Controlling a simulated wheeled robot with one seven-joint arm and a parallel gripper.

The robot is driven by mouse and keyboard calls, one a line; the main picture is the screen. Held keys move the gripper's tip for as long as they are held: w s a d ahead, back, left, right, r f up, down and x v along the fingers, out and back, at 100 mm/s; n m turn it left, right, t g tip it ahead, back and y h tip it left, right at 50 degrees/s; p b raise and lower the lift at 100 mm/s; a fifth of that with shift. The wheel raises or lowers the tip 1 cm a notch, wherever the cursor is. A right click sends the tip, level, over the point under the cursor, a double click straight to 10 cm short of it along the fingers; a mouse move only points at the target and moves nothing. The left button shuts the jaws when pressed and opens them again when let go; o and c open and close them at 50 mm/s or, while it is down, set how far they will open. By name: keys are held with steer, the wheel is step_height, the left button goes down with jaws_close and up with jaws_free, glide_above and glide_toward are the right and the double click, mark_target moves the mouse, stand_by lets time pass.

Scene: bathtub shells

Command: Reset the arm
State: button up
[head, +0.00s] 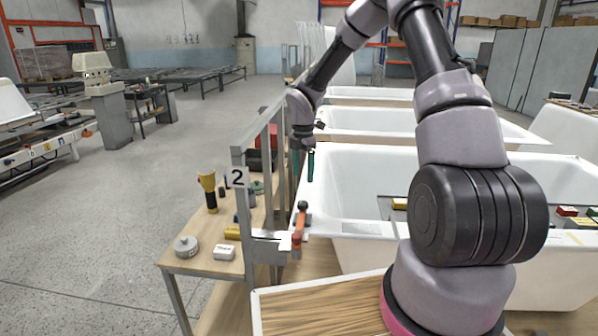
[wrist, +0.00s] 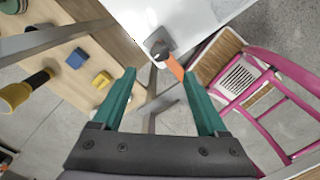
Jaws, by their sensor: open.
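My gripper (head: 303,167) hangs at the end of my bent arm, pointing down above the left corner of the nearest white bathtub (head: 345,170). Its two teal fingers are apart with nothing between them. In the wrist view my gripper (wrist: 160,74) is open as well. An orange-handled tool with a dark head (head: 299,230) lies below it at the tub's corner. The tool also shows in the wrist view (wrist: 173,66), beyond and apart from the fingertips. My arm covers part of the tub.
More tubs (head: 375,122) stand behind. Open floor (head: 90,200) lies left.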

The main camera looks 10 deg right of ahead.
steer(key=s+d+r+m+t, duration=0.1)
steer(key=s+d+r+m, duration=0.2)
steer(key=s+r+m, duration=0.6)
steer(key=s+d+r+m+t, duration=0.2)
steer(key=s+r+m, duration=0.15)
steer(key=r, duration=0.95)
steer(key=s+r+m+t+y, duration=0.1)
steer(key=s+r+m+t, duration=0.1)
steer(key=s+r+m, duration=0.3)
steer(key=s+d+r+m+t+y, duration=0.1)
steer(key=s+r+m, duration=0.4)
steer(key=s+m, duration=0.5)
steer(key=s+t, duration=0.1)
steer(key=s, duration=0.2)
steer(key=shift+r, duration=0.2)
